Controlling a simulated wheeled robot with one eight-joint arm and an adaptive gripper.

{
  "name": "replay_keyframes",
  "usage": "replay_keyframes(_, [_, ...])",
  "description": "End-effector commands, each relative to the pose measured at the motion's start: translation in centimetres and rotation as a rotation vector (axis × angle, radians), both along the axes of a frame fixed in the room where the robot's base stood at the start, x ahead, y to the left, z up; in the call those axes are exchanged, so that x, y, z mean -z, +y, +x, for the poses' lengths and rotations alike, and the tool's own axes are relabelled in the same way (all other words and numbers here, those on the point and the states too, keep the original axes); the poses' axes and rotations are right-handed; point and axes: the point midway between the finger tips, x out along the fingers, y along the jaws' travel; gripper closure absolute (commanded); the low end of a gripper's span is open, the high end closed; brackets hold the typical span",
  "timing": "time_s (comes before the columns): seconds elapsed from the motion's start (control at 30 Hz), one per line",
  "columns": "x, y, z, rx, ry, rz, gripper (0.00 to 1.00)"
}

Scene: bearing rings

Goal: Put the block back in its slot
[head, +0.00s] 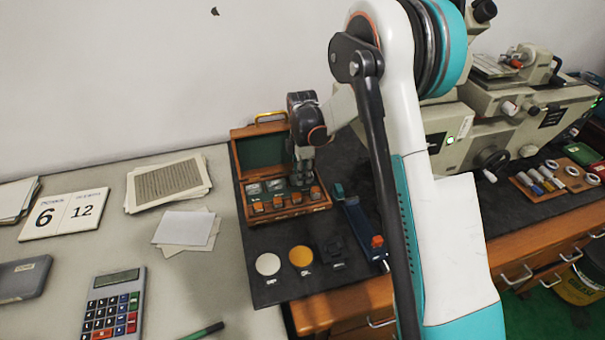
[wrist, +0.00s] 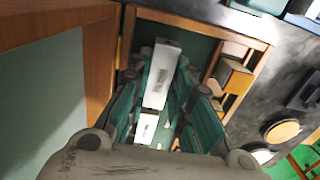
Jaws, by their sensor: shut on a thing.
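A wooden case (head: 262,219) with a green lining stands open on the dark mat, its lid raised at the back. Silvery blocks and orange-brown pieces show inside it. My gripper (head: 303,180) points down into the case, toward its right half. In the wrist view my gripper (wrist: 163,100) is shut on a pale steel block (wrist: 162,72) with small markings, between its green-grey fingers. A second pale block (wrist: 146,128) shows nearer the palm in that view. I cannot tell whether the held block touches the case floor, and its slot is hidden by the fingers.
A blue tool (head: 358,225) lies just right of the case. A white disc (head: 268,264), a yellow disc (head: 300,256) and a black piece (head: 335,249) lie in front. A calculator (head: 113,304) and papers lie left. Machines stand at the right.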

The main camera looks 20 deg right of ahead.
Motion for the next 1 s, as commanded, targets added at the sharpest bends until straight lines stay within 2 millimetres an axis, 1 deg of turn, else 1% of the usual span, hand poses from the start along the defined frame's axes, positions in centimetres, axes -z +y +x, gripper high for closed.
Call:
replay_keyframes(0.63, [0.59,0.00,0.01,0.000,0.000,0.000,1.00])
replay_keyframes(0.67, [0.58,0.00,0.01,0.000,0.000,0.000,0.76])
replay_keyframes(0.7, [0.56,0.00,0.01,0.000,0.000,0.000,0.67])
replay_keyframes(0.73, [0.56,0.00,0.01,0.000,0.000,0.000,0.60])
replay_keyframes(0.77, [0.56,0.00,0.01,0.000,0.000,0.000,0.57])
replay_keyframes(1.0, [0.58,0.00,0.02,0.000,0.000,0.000,0.57])
